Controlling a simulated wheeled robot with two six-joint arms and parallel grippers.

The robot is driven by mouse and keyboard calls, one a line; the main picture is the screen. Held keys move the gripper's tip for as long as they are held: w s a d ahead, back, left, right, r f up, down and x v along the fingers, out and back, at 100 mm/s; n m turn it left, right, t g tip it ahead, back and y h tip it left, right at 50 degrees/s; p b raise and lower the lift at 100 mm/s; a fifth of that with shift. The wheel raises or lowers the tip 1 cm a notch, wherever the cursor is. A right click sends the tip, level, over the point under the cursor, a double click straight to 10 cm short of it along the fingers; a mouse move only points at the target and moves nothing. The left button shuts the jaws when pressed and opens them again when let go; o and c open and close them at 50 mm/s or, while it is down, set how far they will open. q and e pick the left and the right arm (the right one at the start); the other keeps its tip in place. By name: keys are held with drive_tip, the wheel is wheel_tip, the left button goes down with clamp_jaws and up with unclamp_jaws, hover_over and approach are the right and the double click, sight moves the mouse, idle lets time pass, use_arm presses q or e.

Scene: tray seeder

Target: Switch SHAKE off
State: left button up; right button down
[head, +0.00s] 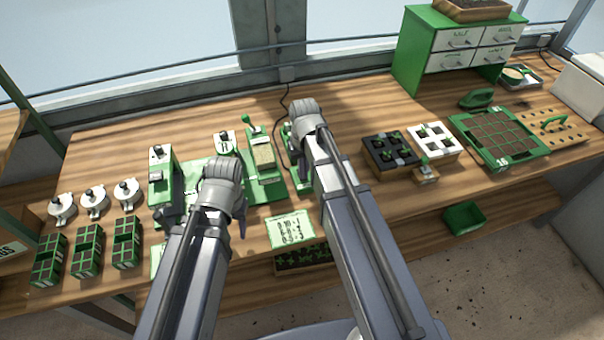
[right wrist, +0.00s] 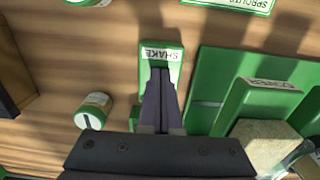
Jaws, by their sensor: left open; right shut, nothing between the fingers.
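The SHAKE switch is a green box with a white SHAKE label (right wrist: 148,53), upside down in the right wrist view. My right gripper (right wrist: 162,85) is shut and empty, with its dark fingertips right over the label and the middle of the box. The fingers hide most of the box's face and its switch part, so I cannot tell its position or whether they touch. In the head view my right arm hides these fingers. My left gripper (head: 242,226) is open and empty above the bench, left of my right arm, with its fingers partly hidden.
In the right wrist view, a green cylinder with a pale top (right wrist: 94,110) stands left of the box. A second labelled green box (right wrist: 262,98) and a beige block (right wrist: 262,142) are at right. In the head view, the green drawer cabinet (head: 420,55) stands at the back right.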

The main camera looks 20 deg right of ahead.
use_arm(q)
drive_tip(key=shift+r, duration=0.1)
wheel_tip(320, 180, up, 7)
drive_tip(key=p, duration=0.7)
use_arm(e)
wheel_tip(320, 180, up, 7)
drive_tip(key=s+a+n+h, duration=0.1)
drive_tip(key=s+a+n, duration=0.2)
drive_tip(key=s+a, duration=0.7)
drive_tip(key=s, duration=0.4)
drive_tip(key=shift+s+a, duration=0.2)
drive_tip(key=shift+a, duration=0.05)
use_arm(q)
drive_tip(key=shift+d, duration=0.1)
use_arm(e)
drive_tip(key=shift+d, duration=0.1)
